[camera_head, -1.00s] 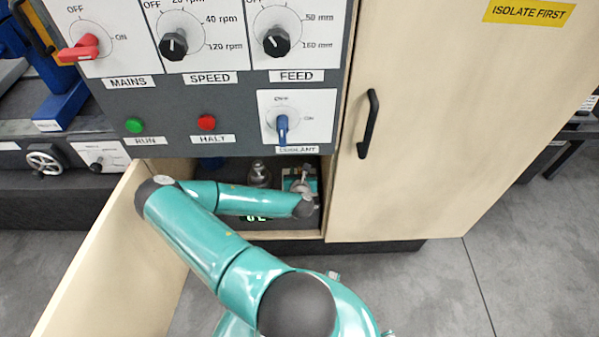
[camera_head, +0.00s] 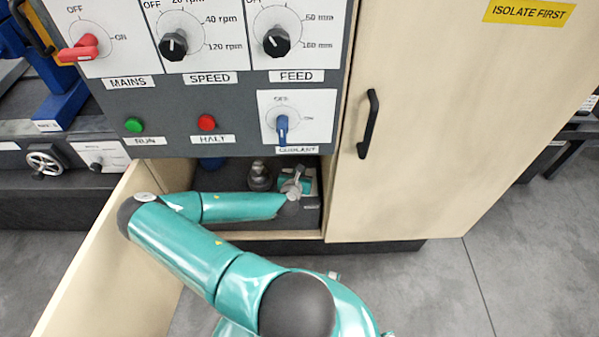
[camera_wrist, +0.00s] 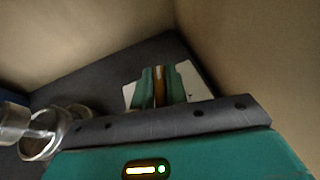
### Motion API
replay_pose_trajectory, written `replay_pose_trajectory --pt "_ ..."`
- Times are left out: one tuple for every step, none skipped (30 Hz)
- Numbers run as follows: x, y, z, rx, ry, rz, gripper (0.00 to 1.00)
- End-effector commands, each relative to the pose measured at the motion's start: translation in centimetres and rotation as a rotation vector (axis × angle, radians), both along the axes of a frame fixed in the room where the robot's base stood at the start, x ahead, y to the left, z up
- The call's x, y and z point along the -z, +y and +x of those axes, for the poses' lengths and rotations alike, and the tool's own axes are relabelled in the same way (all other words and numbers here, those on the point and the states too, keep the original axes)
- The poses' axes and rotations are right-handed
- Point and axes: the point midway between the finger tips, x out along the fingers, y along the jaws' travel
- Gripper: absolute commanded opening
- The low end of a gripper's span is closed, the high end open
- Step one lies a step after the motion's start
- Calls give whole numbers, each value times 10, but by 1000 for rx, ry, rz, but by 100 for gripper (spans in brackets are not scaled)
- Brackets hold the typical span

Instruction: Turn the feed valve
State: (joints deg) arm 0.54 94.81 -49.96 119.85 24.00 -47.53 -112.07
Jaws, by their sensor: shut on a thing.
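My gripper (camera_wrist: 161,86) has its two teal fingers shut on a narrow orange-brown handle (camera_wrist: 160,84), with a white plate (camera_wrist: 196,82) behind it. I take this handle to be the feed valve's; no label on it is readable. In the head view my gripper (camera_head: 297,185) is inside the low open cabinet bay, where the handle cannot be made out. A FEED knob (camera_head: 276,42), black and round, is on the panel above, apart from my gripper.
A metal fitting (camera_head: 259,177) stands left of my gripper in the bay, and close by in the wrist view (camera_wrist: 38,132). The open door (camera_head: 105,255) is on the left, the closed door (camera_head: 430,130) on the right. The COOLANT switch (camera_head: 282,128) is above.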

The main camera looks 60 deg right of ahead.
Motion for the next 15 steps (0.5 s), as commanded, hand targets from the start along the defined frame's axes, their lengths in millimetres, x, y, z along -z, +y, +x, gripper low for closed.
replay_pose_trajectory --pt "0 1 3 32 0 -1 0" --pt "0 1 3 59 0 -1 0" --pt "0 1 4 96 1 -1 0" --pt "0 1 4 124 0 -2 0" --pt "0 1 3 153 1 -2 0" --pt "0 1 3 191 2 -2 0" --pt "0 1 4 218 1 -3 0" --pt "0 1 3 247 2 -4 0" --pt "0 1 4 285 1 -3 0" --pt "0 1 4 313 1 -3 0" --pt "0 1 3 342 2 -5 0" --pt "0 1 3 379 1 -3 0" --pt "0 0 4 408 0 -4 0" --pt "0 0 3 435 1 -4 0" --pt "0 0 4 471 0 -3 0"
